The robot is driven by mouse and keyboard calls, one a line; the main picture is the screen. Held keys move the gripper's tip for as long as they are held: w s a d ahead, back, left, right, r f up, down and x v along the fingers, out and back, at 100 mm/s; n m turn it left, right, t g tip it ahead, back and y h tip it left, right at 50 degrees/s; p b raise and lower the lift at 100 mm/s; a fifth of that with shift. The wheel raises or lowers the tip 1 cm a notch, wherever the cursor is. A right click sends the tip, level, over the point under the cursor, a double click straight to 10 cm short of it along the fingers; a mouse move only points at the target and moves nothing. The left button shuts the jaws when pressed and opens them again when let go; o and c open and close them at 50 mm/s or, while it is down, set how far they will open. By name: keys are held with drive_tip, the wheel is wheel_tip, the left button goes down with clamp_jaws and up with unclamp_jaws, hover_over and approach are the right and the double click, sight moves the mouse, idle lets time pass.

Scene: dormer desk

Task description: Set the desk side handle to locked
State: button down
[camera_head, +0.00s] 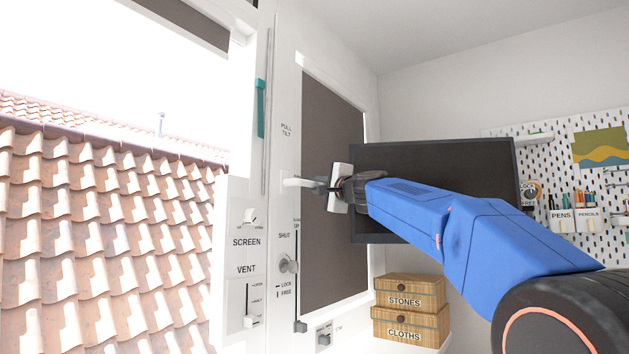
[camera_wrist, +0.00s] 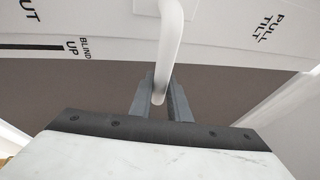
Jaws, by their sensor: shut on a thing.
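A white handle (camera_head: 294,182) stands out from the white window frame, below the printed words PULL TILT and above SHUT. In the head view its visible part runs level to the right. My gripper (camera_head: 312,184) is shut on the handle's end, and the wrist view shows the white bar (camera_wrist: 170,45) between the two grey fingers. Its tip ends between the fingers. A grey round knob (camera_head: 289,264) sits lower on the frame, above the printed words LOCK and FREE. The handle's base is small in the head view.
A dark blind (camera_head: 330,260) covers the window pane behind my gripper. A black monitor (camera_head: 480,165) stands behind my arm. Wooden boxes (camera_head: 411,292) marked STONES and CLOTHS stand below. Left are a SCREEN switch (camera_head: 250,216) and a VENT slider (camera_head: 248,321). A roof shows outside.

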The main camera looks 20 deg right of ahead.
sight(284, 223)
drive_tip(key=a+f+m+g, duration=0.1)
drive_tip(key=f+m, duration=0.1)
drive_tip(key=m, duration=0.1)
drive_tip(key=s+a+f+m+g, duration=0.1)
drive_tip(key=f+m+g, duration=0.1)
drive_tip(key=f+m, duration=0.1)
drive_tip(key=s+a+f+m+g, duration=0.1)
drive_tip(key=f+m, duration=0.2)
drive_tip(key=m, duration=0.1)
drive_tip(key=shift+s+a+g+h, duration=0.15)
drive_tip(key=shift+g+h, duration=0.15)
drive_tip(key=shift+h, duration=0.1)
drive_tip(key=a+m, duration=0.1)
drive_tip(key=s+a+f+m+g+y, duration=0.1)
drive_tip(key=m, duration=0.1)
drive_tip(key=s+a+m+g, duration=0.1)
drive_tip(key=shift+s+a+f, duration=0.15)
drive_tip(key=shift+s+f, duration=0.05)
drive_tip(key=shift+f, duration=0.1)
drive_tip(key=shift+s+a+m+g+y, duration=0.4)
drive_tip(key=shift+a+m, duration=0.1)
drive_tip(key=shift+m, duration=0.2)
drive_tip(key=c, duration=1.7)
unclamp_jaws()
drive_tip(key=shift+o, duration=0.2)
